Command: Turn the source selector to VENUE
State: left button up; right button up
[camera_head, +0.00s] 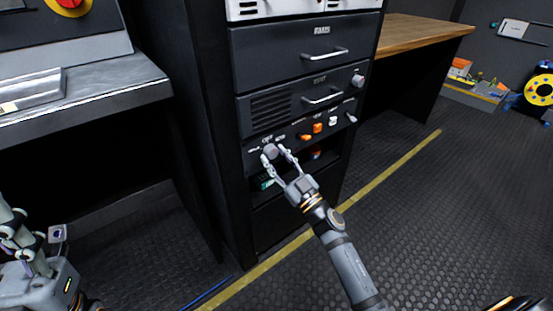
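The source selector is a grey round knob (270,151) at the left end of the control panel (250,165), low in the black rack. White markings surround it, too small to read, so its setting cannot be told. My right gripper (273,153) reaches up to it from the lower right. Its two fingers are apart, with the knob between their tips. Whether both tips touch the knob is not clear. My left arm shows only in part at the lower left, far from the rack. The state of its gripper cannot be made out.
Orange and white buttons (317,128) and a small lever (351,118) sit right of the knob. Drawers with handles (322,97) are above, an open shelf below. A grey console (100,92) stands left, a wooden-topped table (425,31) right.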

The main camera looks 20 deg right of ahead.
jog(key=c, duration=0.7)
